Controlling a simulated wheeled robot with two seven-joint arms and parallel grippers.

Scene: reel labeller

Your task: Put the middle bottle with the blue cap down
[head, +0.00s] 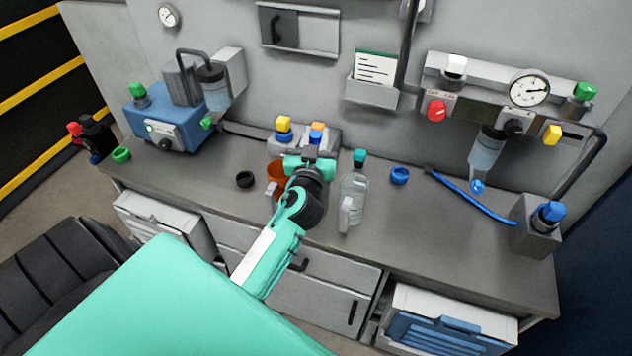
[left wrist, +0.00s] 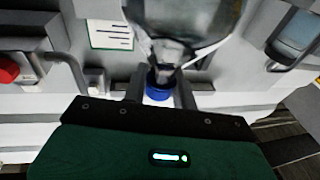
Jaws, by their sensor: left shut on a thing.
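My left gripper (head: 310,160) is over the workbench, and my own forearm and wrist cover much of what lies below it. In the left wrist view its two fingers (left wrist: 159,92) are shut on the middle bottle (left wrist: 185,25) at its blue cap (left wrist: 158,88). The bottle's clear, greyish body shows at the top of that view. In the head view I cannot make out this bottle behind the gripper, nor whether its base touches the bench. An amber bottle (head: 277,172) stands just left of the gripper, and a clear bottle with a teal cap (head: 354,195) stands to the right. My right gripper is not in view.
Behind the gripper is a grey block with yellow, orange and blue knobs (head: 284,125). A black ring (head: 244,179) and a blue ring (head: 400,175) lie on the grey workbench (head: 400,230). A blue strip (head: 470,195) lies further right. Bare bench lies right of the teal-capped bottle.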

